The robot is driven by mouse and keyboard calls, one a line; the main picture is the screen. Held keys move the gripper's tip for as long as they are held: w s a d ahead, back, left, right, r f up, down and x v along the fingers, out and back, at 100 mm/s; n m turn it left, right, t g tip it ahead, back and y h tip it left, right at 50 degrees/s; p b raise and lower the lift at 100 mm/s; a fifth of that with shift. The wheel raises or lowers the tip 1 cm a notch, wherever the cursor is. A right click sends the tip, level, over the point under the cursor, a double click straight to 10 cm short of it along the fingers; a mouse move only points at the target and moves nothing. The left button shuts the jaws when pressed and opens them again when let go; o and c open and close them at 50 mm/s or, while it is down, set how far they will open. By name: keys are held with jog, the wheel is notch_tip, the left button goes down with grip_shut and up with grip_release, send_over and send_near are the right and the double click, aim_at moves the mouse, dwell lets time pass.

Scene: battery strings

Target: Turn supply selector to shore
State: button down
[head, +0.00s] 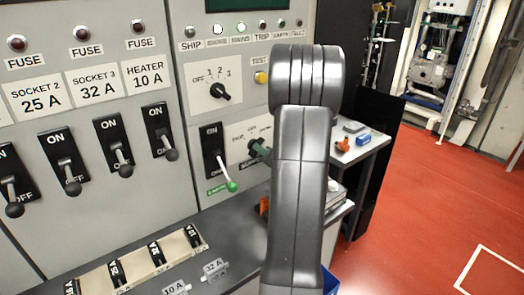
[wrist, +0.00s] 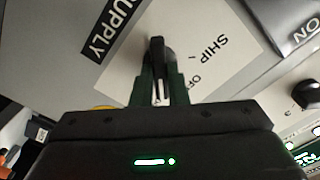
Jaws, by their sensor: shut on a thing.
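The supply selector is a black knob (wrist: 157,48) on a white plate (wrist: 190,50) in the wrist view. SHIP and OFF are printed on the plate's right side, and a black SUPPLY label (wrist: 103,30) is beside it. My gripper (wrist: 162,80) has its two dark green fingers closed around the knob. The knob's pointer direction is hard to tell. In the head view my gripper (head: 259,151) is at the panel, and my arm hides most of the selector and the right part of its plate (head: 236,151). The shore mark is not visible.
Left of the selector is a green-tipped lever (head: 231,186). Above is a yellow TEST button (head: 261,77) and an OFF-1-2-3 knob (head: 220,91). A grey ledge (head: 215,237) with fuse holders and tags runs below. Red floor (head: 425,180) is open at right.

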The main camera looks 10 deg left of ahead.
dwell(0.4)
jog(key=c, duration=1.4)
grip_release()
jog(key=shift+c, duration=0.2)
jog(key=b+v, duration=0.2)
jog(key=v, duration=1.2)
jog(key=shift+w+a, duration=0.1)
jog(key=p+x, duration=0.2)
jog(key=x, duration=1.1)
jog(key=shift+w+a, duration=0.25)
